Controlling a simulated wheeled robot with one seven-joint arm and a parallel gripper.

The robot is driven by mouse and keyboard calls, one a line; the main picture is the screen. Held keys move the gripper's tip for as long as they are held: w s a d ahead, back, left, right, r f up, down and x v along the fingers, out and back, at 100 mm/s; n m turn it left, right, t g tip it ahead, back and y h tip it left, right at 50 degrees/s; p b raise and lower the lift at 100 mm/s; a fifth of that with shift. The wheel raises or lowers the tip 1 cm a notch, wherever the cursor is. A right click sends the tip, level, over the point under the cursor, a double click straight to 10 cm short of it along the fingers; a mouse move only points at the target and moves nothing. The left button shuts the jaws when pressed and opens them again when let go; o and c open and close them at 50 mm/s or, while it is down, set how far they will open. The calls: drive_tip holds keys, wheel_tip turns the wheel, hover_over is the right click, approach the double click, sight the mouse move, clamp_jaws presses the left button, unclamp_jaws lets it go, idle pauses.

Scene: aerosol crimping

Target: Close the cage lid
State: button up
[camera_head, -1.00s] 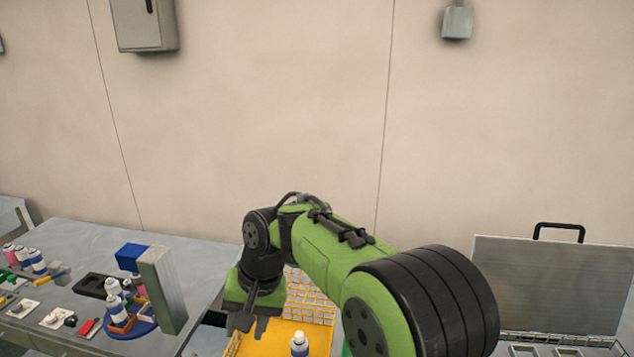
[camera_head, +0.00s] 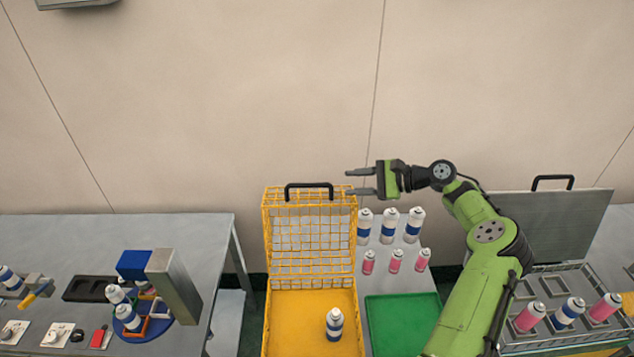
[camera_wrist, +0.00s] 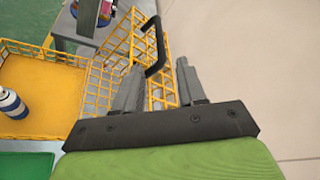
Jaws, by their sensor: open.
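The yellow wire cage (camera_head: 312,315) stands in the middle of the head view with its mesh lid (camera_head: 308,240) raised upright at the back. A black handle (camera_head: 309,186) sits on the lid's top edge; in the wrist view the handle (camera_wrist: 155,45) lies just beyond the fingers. My gripper (camera_head: 360,182) is open and empty, to the right of the handle at about its height, fingers pointing left. The fingers (camera_wrist: 160,85) do not visibly hold anything. A white and blue can (camera_head: 334,324) stands on the yellow cage floor and also shows in the wrist view (camera_wrist: 12,103).
Several cans (camera_head: 390,225) stand right of the cage behind a green tray (camera_head: 402,325). A grey case with a raised lid (camera_head: 555,225) is further right. The left table (camera_head: 110,235) holds a blue round fixture (camera_head: 150,328) and a metal post (camera_head: 173,285).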

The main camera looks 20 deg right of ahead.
sight(321, 185)
drive_tip(key=b+x, duration=0.2)
drive_tip(key=x, duration=0.9)
drive_tip(key=shift+w+a+f, duration=0.1)
drive_tip(key=shift+f, duration=0.15)
drive_tip(key=shift+w+a, duration=0.2)
drive_tip(key=shift+s+r, duration=0.1)
drive_tip(key=shift+r, duration=0.05)
clamp_jaws()
